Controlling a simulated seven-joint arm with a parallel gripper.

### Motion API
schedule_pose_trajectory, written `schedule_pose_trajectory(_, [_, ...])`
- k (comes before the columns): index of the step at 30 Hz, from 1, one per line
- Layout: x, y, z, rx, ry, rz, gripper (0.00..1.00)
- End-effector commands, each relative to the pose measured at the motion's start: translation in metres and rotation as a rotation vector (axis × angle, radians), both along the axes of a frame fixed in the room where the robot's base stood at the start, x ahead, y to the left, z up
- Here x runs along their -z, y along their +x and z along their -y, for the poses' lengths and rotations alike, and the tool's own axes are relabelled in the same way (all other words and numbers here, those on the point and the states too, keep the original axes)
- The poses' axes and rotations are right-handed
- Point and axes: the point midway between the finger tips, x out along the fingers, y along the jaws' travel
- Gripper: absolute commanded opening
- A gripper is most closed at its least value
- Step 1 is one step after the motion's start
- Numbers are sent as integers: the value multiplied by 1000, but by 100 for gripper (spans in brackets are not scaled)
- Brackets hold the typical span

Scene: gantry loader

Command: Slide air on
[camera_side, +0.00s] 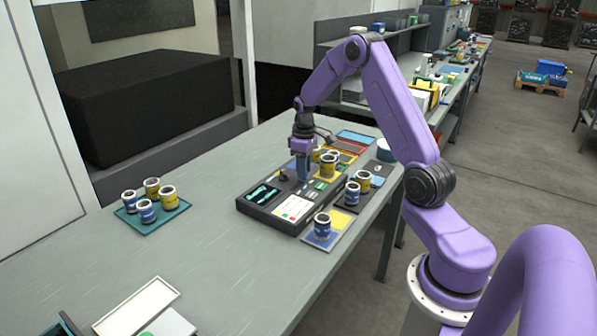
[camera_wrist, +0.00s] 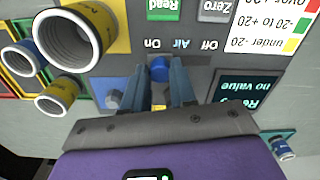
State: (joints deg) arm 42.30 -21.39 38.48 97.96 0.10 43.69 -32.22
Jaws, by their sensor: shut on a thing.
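The dark gauge panel (camera_side: 268,212) lies on the bench. In the wrist view its air slider has a round blue knob (camera_wrist: 159,72), with the words On, Air and Off printed beside it. The knob sits near the On word, at the end away from Off. My gripper (camera_wrist: 162,76) is shut on this knob, one finger on each side. In the side view my gripper (camera_side: 304,178) points down at the panel, and the knob is hidden there.
Blue and yellow ring-shaped cups (camera_wrist: 75,38) stand close beside the gripper. Several more stand on a teal tray (camera_side: 127,216) at left and on mats at the panel's right. The bench between is clear.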

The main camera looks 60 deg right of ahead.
Motion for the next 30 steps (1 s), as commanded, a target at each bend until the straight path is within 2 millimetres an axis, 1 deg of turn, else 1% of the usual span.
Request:
schedule_pose_trajectory(1, [-1,1,3,0,-2,4,0])
schedule_pose_trajectory(9, [-1,1,6,0,-6,6,0])
schedule_pose_trajectory(10, [-1,1,6,1,-6,6,36])
schedule_pose_trajectory(11, [-1,1,6,1,-6,6,46])
schedule_pose_trajectory(12, [-1,1,6,1,-6,6,53])
schedule_pose_trajectory(20, [-1,0,4,0,-3,4,53])
schedule_pose_trajectory(23, [-5,1,4,0,-3,5,53])
schedule_pose_trajectory(26, [-15,1,4,0,-4,6,53])
schedule_pose_trajectory(30, [-40,1,4,0,-5,8,53])
